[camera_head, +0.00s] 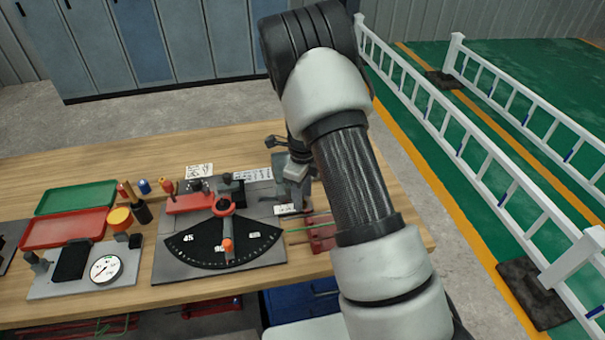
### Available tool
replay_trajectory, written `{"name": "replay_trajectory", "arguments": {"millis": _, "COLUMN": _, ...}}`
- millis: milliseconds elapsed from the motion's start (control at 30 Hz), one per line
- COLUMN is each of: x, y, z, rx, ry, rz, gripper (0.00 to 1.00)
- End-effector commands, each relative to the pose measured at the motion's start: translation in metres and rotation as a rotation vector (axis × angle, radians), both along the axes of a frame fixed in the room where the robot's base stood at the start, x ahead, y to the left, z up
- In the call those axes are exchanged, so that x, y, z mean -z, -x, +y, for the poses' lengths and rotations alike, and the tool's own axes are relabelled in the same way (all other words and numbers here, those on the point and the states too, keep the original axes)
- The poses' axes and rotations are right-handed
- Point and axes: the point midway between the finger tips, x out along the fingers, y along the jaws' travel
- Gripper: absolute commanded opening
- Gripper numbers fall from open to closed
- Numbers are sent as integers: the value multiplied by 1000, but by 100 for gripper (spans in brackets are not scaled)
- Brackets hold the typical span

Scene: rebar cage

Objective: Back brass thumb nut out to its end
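I cannot make out the brass thumb nut in this view. It may be hidden behind my arm or too small to see. My arm rises over the right side of the bench and bends down behind itself. My gripper (294,164) seems to be at a grey upright fixture (284,190) on the bench's right part, partly covered by my forearm. Its fingertips are too small and too hidden to show whether they are open or shut.
A bending plate with a black angle scale (190,247) lies left of the fixture. A dial gauge stand (106,268), a red tray (62,230) and a green tray (78,197) are further left. A red block (322,238) lies by my arm. White railings (480,140) stand right.

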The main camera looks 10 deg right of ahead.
Motion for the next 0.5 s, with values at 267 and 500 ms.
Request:
{"name": "replay_trajectory", "arguments": {"millis": 267, "x": -64, "y": -1, "z": 1, "rx": -2, "ry": -1, "rz": -6, "gripper": 40}}
{"name": "replay_trajectory", "arguments": {"millis": 500, "x": -121, "y": -1, "z": 0, "rx": 0, "ry": -1, "rz": -6, "gripper": 40}}
